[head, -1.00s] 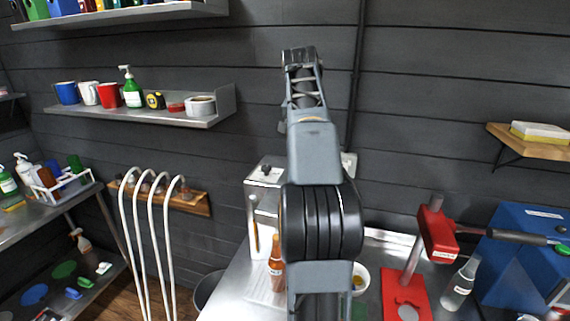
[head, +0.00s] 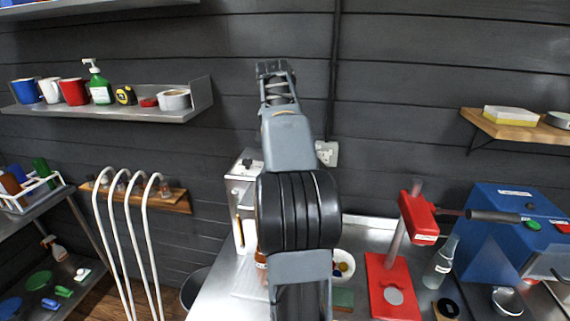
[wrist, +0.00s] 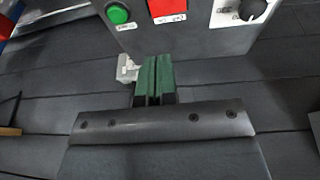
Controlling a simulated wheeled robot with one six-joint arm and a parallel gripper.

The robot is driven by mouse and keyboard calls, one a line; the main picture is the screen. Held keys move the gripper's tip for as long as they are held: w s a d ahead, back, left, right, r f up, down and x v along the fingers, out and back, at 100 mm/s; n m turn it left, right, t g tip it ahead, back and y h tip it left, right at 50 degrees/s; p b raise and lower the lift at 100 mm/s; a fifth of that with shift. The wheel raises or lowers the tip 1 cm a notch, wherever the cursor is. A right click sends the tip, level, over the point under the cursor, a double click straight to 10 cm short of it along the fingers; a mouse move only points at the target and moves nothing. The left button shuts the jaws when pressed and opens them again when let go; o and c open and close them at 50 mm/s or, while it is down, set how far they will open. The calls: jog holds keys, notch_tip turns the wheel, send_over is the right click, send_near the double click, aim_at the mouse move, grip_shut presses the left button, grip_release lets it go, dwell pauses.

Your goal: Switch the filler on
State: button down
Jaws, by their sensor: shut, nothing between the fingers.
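In the wrist view a light grey panel (wrist: 203,38) lies along the top edge. It carries a green round button (wrist: 117,13), a red switch (wrist: 167,8) and a black knob (wrist: 252,9), with small labels I cannot read. The panel appears to belong to the grey box (head: 241,169) behind my arm in the head view, likely the filler. My gripper (wrist: 155,66) is shut and empty, its green fingers side by side below the panel's edge, between button and red switch. Whether they touch the panel I cannot tell. In the head view my arm hides part of the box.
A white wall socket (head: 327,153) is right of the box. A red press (head: 417,222) and a blue machine (head: 482,240) with green and red buttons stand on the bench at right. Bottles and a bowl (head: 343,264) stand near my arm.

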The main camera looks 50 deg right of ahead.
jog(key=x, duration=0.7)
jog(key=shift+s+a, duration=0.2)
jog(key=shift+s, duration=0.1)
jog(key=shift+s+f, duration=0.1)
jog(key=shift+f, duration=0.8)
jog(key=shift+f, duration=0.1)
